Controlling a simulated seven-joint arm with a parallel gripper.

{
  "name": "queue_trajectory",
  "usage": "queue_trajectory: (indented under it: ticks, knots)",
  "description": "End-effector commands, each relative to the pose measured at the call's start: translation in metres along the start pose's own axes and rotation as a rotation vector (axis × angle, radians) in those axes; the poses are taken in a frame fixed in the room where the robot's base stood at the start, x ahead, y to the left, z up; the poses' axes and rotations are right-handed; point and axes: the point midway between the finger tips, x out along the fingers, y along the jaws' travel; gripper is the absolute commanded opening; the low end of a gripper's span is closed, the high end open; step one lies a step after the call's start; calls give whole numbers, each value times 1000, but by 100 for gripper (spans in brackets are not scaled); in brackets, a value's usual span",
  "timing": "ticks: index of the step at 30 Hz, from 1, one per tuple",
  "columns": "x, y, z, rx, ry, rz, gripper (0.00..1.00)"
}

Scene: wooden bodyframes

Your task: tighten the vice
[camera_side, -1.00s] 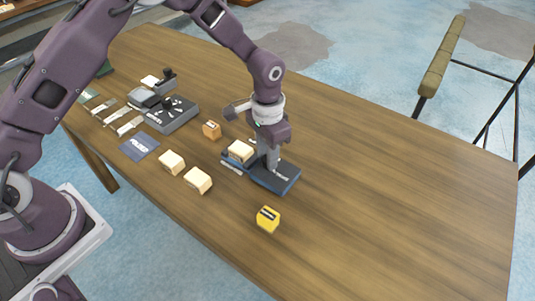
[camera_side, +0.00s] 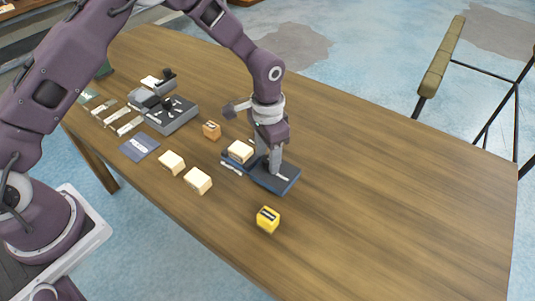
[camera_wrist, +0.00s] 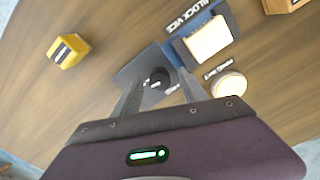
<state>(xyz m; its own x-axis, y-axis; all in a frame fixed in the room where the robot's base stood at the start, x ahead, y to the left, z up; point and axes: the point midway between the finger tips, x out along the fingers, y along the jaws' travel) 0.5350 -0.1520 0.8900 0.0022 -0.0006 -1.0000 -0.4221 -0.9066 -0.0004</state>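The blue block vice (camera_side: 283,182) sits on the wooden table below my gripper. It also shows in the wrist view, with its lettered edge (camera_wrist: 190,17) at the top. A pale block (camera_side: 240,151) sits at the vice's jaw end, and it shows in the wrist view (camera_wrist: 208,40). A black round knob (camera_wrist: 158,77) stands on the vice's plate. My gripper (camera_side: 274,172) points down over the plate. In the wrist view its two fingers (camera_wrist: 162,78) are apart on either side of the knob, with gaps visible. I cannot tell if either finger touches it.
A yellow block (camera_side: 268,218) stands in front of the vice and an orange block (camera_side: 211,130) behind it. Two pale blocks (camera_side: 171,162) (camera_side: 198,180) and a blue card (camera_side: 139,147) lie left. A grey fixture (camera_side: 172,115) stands farther back. The table's right side is clear.

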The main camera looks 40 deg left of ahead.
Motion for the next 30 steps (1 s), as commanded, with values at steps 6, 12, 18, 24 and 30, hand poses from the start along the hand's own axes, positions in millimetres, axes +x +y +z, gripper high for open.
queue_trajectory:
  ticks: [6, 12, 18, 24, 30]
  knots:
    - [-8, 0, 0, 0, 0, 0, 50]
    - [-50, 0, 0, 0, 2, -1, 50]
    - [-70, 0, 0, -1, 0, 0, 50]
    - [-71, 0, 0, 0, -1, 0, 50]
    - [-119, -8, 17, -36, 50, -21, 50]
